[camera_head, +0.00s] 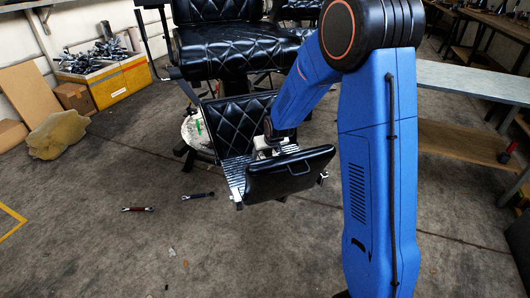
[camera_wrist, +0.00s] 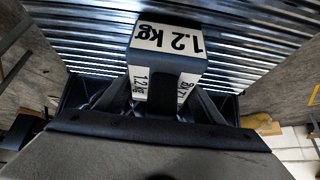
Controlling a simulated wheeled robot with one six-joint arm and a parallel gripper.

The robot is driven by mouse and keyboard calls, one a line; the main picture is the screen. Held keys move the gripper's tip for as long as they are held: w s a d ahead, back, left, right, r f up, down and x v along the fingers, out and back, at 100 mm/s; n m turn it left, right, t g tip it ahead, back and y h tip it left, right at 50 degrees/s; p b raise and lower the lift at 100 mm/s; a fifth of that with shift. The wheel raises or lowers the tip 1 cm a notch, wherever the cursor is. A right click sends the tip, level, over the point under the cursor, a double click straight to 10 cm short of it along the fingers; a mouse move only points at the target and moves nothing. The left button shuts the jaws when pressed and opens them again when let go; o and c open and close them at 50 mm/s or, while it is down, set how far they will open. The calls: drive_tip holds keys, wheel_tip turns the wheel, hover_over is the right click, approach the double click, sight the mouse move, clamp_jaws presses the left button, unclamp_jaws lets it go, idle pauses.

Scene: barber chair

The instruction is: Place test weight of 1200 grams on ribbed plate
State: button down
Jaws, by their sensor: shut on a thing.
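The test weight (camera_wrist: 168,40) is a white block with a dark strip, marked "1.2 kg", in the middle of the wrist view. My gripper (camera_wrist: 158,98) is shut on it, with a finger on each side. The ribbed plate (camera_wrist: 85,35) is metal with parallel ridges and lies directly behind the weight in that view. I cannot tell whether the weight touches it. In the head view, the ribbed plate (camera_head: 235,177) is at the chair's footrest, and my gripper (camera_head: 268,146) is over it, partly hidden by a black panel.
The black barber chair (camera_head: 235,50) rises behind. Two tools (camera_head: 198,196) lie on the floor at the left. A bench (camera_head: 470,80) is at the right.

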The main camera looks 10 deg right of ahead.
drive_tip(key=shift+c, duration=2.4)
unclamp_jaws()
drive_tip(key=v, duration=1.2)
drive_tip(key=shift+r, duration=0.1)
drive_tip(key=shift+w+d, duration=0.1)
